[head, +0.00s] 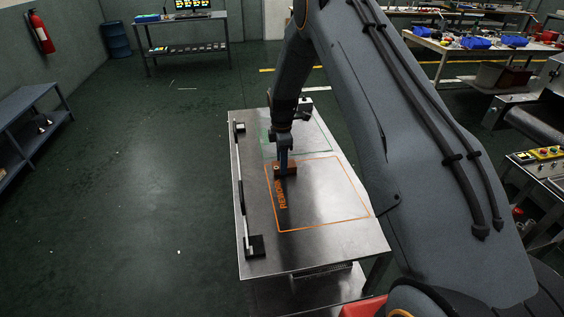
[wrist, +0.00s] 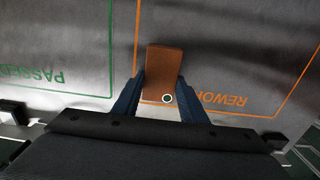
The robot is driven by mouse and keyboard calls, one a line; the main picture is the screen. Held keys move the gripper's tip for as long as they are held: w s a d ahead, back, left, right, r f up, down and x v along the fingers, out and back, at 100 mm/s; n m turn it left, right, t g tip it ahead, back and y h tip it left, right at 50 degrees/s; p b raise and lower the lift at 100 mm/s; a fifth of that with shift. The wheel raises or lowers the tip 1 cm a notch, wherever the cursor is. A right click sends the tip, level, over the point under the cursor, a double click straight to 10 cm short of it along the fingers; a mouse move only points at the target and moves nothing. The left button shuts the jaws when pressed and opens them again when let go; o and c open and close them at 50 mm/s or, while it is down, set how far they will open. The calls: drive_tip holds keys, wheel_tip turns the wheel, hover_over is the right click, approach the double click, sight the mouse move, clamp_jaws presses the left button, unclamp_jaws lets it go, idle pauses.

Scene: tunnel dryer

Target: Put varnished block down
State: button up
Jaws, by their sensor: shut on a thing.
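The varnished block (head: 289,169) is brown and shows at the far left part of the orange REWORK outline (head: 325,224) on the metal table (head: 262,226). My gripper (head: 284,162) comes down from above and is shut on it. In the wrist view the block (wrist: 164,65) sits between the two blue fingers (wrist: 163,92), with a pale round mark at its near end. It lies over the REWORK area, beside the lettering (wrist: 222,99). I cannot tell whether its underside touches the table.
A green PASSED outline (wrist: 60,75) lies beside the orange one. A thin rail with black end blocks (head: 243,195) runs along the table's left edge. The orange area's near part is clear. A blue-grey bench (head: 30,125) stands at left, a conveyor (head: 540,125) at right.

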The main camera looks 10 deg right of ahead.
drive_tip(key=o, duration=1.2)
drive_tip(key=shift+f, duration=0.1)
drive_tip(key=shift+c, duration=0.2)
wheel_tip(320, 180, up, 12)
drive_tip(key=b, duration=0.3)
drive_tip(key=s+d+r+m, duration=0.2)
drive_tip(key=s+m, duration=0.7)
drive_tip(key=s, duration=0.8)
drive_tip(key=s+d+r+m+t, duration=0.1)
drive_tip(key=s+d+m, duration=0.1)
drive_tip(key=s+m, duration=0.7)
drive_tip(key=s, duration=0.8)
drive_tip(key=shift+r, duration=0.4)
